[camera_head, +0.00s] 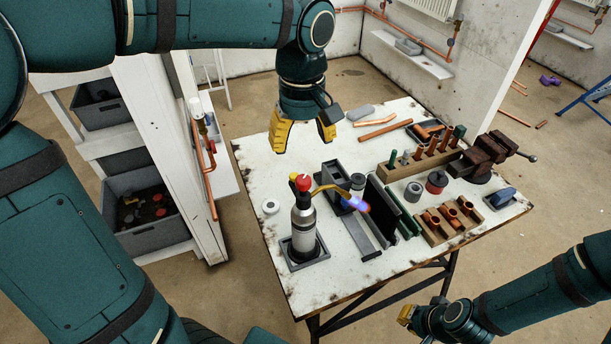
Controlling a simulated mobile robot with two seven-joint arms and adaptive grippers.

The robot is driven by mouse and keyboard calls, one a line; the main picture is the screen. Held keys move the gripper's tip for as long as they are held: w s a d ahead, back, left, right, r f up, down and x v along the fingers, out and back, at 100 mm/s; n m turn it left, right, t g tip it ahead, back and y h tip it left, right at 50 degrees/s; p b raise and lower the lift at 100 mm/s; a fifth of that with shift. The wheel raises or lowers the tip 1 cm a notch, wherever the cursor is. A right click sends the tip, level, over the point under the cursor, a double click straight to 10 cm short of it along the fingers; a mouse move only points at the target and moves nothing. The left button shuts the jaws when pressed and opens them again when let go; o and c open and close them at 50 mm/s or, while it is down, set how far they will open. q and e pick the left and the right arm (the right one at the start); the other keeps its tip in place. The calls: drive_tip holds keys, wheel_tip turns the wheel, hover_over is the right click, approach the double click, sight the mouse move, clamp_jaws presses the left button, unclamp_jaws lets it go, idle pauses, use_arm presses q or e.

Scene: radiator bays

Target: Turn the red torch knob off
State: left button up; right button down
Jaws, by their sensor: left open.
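The torch (303,228) stands upright in a dark square holder on the white workbench (340,290). Its red knob (303,183) is on top, and a brass tube runs right to a nozzle with a blue-violet flame (356,204). The flame points toward a dark upright plate (381,208). My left gripper (304,144) is open and empty, pointing down above the bench, behind the knob in the picture and apart from it. My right gripper (407,317) is low at the bottom right, off the bench; its fingers are mostly hidden.
A grey stand (333,178) is close behind the torch. A wooden rack (425,160), a vise (490,152) and a fitting block (449,219) fill the bench's right side. A white roll (270,206) lies left of the torch. The bench's left part is mostly clear.

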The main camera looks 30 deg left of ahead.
sight(303, 179)
use_arm(q)
wheel_tip(303, 179, down, 11)
drive_tip(key=shift+w+f+b, duration=0.1)
drive_tip(key=shift+b, duration=0.8)
clamp_jaws()
